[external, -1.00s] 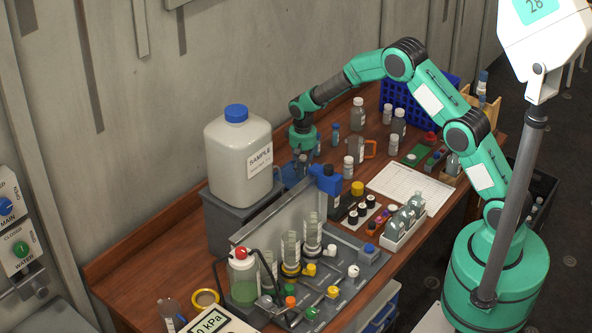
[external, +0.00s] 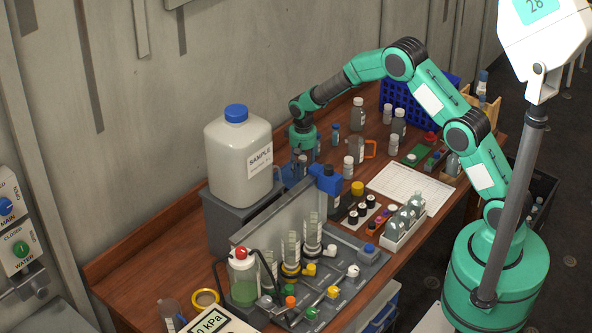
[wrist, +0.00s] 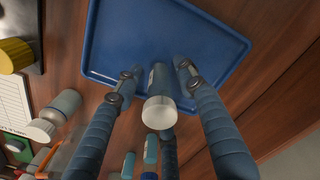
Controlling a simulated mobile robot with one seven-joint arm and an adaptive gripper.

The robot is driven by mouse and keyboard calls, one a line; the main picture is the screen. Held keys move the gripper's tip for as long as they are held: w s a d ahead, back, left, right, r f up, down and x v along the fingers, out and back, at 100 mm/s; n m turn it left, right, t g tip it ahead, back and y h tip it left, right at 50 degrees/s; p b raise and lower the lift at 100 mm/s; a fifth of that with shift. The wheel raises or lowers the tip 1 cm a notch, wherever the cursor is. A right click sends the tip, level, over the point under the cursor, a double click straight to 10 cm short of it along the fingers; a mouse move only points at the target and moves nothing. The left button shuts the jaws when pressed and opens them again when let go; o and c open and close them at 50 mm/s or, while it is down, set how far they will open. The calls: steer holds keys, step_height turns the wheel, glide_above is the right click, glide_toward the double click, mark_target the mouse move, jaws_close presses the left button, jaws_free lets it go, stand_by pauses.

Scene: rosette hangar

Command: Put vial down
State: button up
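The vial (wrist: 159,106) has a pale cap that faces the wrist camera and a clear grey-blue body. It is over the blue tray (wrist: 118,38), near the edge closest to my palm, and looks upright. My gripper (wrist: 157,70) has its blue-grey fingers on either side of the vial, with narrow gaps showing, so it looks open around it. A third finger shows below the cap. In the external view my gripper (external: 301,160) points down behind the blue clamp block; the vial there is too small and covered to make out. Whether its base touches the tray is hidden.
A large sample jug (external: 238,165) stands close left of my gripper. A valve rack (external: 330,285) is in front. Several bottles, including a capped one (wrist: 60,108), stand to the side. A white sheet (external: 405,187) and blue crate (external: 400,100) lie further right.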

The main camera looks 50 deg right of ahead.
mark_target(303, 161)
step_height(303, 161, up, 11)
steer(key=shift+r+p, duration=0.15)
steer(key=shift+p, duration=0.7)
steer(key=shift+r, duration=0.25)
steer(key=shift+r, duration=0.15)
steer(key=shift+s+r, duration=0.15)
steer(key=shift+r, duration=0.15)
steer(key=s+a+r+n+t, duration=0.1)
steer(key=s+r, duration=1)
steer(key=r, duration=0.2)
steer(key=s+a+r+n+t, duration=0.1)
steer(key=s+r+t, duration=0.1)
steer(key=s+r, duration=1)
steer(key=s+r+n+t, duration=0.1)
steer(key=s+r, duration=0.1)
steer(key=s, duration=1.2)
steer(key=s+r+n+t, duration=0.1)
steer(key=s+r, duration=0.1)
steer(key=s, duration=1.2)
steer(key=shift+s+a+n+t, duration=0.2)
steer(key=shift+s+n+t, duration=0.1)
